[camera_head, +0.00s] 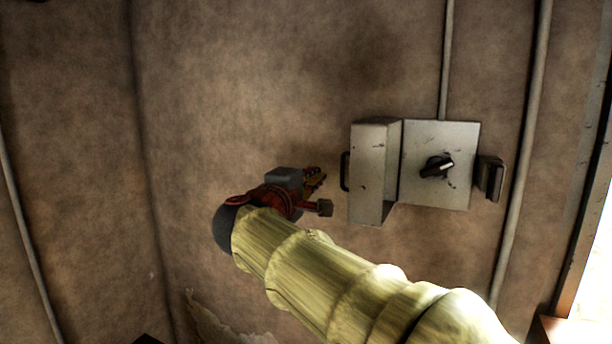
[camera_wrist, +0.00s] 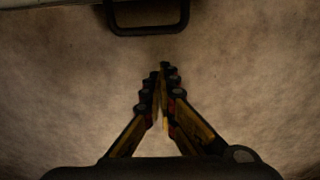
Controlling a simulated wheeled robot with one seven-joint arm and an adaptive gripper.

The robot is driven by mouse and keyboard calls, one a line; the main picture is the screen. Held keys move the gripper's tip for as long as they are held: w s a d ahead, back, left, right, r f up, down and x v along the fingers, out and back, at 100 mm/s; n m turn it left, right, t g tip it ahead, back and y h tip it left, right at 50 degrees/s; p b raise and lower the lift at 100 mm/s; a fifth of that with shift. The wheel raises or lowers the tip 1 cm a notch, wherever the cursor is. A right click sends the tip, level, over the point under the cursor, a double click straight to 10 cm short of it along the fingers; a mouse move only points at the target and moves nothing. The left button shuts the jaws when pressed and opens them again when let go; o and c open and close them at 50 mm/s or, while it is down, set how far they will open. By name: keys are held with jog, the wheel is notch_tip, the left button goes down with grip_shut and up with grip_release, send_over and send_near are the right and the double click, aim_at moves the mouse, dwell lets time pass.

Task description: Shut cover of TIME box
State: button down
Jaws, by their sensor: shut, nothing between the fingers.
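A grey metal box (camera_head: 458,140) with a black dial knob (camera_head: 437,166) is on the wall, right of centre in the head view. Its cover (camera_head: 372,150) stands open on the left side, leaving the knob face exposed. A dark handle (camera_head: 345,171) is on the cover's left side; it also shows at the top of the wrist view (camera_wrist: 150,30). My gripper (camera_head: 318,178) is just left of the handle, apart from it. In the wrist view its fingertips (camera_wrist: 161,70) are together, empty, just below the handle. No TIME lettering is readable.
A dark block (camera_head: 490,179) juts out at the box's right side. One conduit (camera_head: 446,60) runs up from the box, and another pipe (camera_head: 526,150) passes to its right. The wall (camera_head: 230,90) left of the box is bare.

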jog(key=d+p, duration=0.1)
jog(key=d, duration=0.2)
jog(key=shift+s+p, duration=0.15)
jog(key=shift+p, duration=0.15)
jog(key=shift+s+d, duration=0.1)
jog(key=shift+f+b, duration=0.1)
jog(key=shift+b, duration=0.2)
